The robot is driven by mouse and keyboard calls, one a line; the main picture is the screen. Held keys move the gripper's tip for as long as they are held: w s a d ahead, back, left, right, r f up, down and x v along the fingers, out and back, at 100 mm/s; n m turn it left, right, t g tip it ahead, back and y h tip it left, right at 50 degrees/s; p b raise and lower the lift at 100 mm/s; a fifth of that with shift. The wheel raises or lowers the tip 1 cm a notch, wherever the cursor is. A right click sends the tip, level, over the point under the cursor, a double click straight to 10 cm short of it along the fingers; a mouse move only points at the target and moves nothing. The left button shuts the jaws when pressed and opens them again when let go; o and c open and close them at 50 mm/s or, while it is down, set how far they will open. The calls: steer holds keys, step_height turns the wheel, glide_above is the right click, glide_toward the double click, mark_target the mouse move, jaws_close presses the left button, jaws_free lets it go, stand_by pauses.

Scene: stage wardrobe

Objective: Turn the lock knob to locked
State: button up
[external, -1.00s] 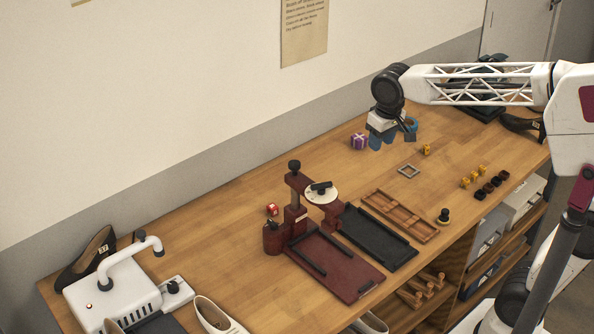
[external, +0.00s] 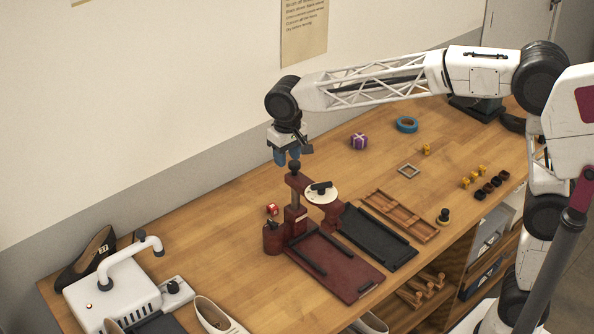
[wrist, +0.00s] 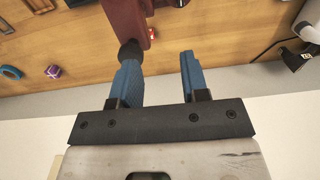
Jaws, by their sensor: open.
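A dark red press-like stand (external: 297,215) stands on the bench, with a black round knob (external: 294,166) on top of its post. A white dial (external: 322,196) with a black lever (external: 321,187) sits on its side arm. I cannot tell which of these is the lock knob. My gripper (external: 287,157), with blue fingers, is open and empty, pointing down just above and slightly left of the post knob. In the wrist view, the black knob (wrist: 129,48) shows beyond the left finger's tip, partly hidden, not between the fingers of my gripper (wrist: 160,58).
A white machine (external: 113,290) with a curved handle is at the left. Black (external: 377,237) and wooden (external: 401,216) trays lie right of the stand.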

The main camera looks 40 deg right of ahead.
steer(key=w+a+f, duration=0.2)
steer(key=a, duration=0.2)
glide_above(273, 222)
step_height(273, 222, down, 12)
steer(key=shift+f, duration=0.25)
stand_by(0.4)
steer(key=shift+f, duration=3.9)
jaws_close()
